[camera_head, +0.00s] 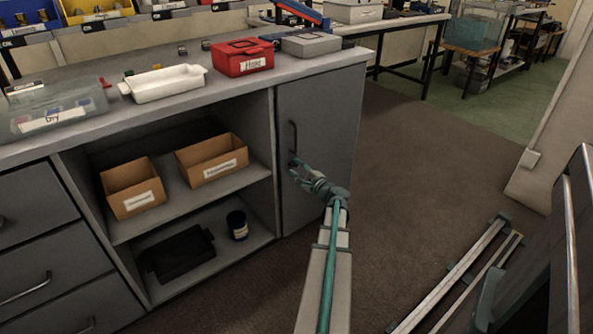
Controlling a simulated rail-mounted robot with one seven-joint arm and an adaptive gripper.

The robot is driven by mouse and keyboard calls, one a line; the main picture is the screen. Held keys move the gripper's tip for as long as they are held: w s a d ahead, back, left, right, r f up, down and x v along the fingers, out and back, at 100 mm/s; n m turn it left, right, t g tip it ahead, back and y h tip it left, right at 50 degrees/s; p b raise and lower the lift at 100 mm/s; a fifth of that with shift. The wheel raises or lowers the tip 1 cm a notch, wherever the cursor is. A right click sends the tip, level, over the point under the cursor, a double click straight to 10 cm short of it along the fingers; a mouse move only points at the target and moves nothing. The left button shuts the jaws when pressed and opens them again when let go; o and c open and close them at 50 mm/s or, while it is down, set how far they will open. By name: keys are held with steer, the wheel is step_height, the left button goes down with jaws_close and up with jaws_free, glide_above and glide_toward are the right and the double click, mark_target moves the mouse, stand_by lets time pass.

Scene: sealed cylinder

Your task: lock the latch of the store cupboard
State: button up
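The store cupboard appears to be the grey door (318,110) at the right end of the grey counter unit. It looks closed, with a dark vertical handle (293,137) near its left edge. My gripper (292,171) is in front of the door's left edge, just below the handle. Its fingers look spread apart, with nothing clearly held between them. I cannot tell whether they touch the door. No latch can be made out; it may be hidden behind the fingers or too small to see.
Open shelves left of the door hold two cardboard boxes (133,188), a dark tray (178,252) and a dark tin (237,226). A red box (242,57), white tray (165,83) and clear bin (58,108) stand on the counter.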

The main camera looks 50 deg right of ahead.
steer(key=shift+w, duration=0.2)
jaws_close()
steer(key=shift+f+n+b, duration=0.15)
steer(key=shift+n+b, duration=0.15)
steer(key=shift+b, duration=0.25)
steer(key=n+b, duration=0.5)
steer(key=b, duration=0.2)
steer(key=shift+b, duration=0.4)
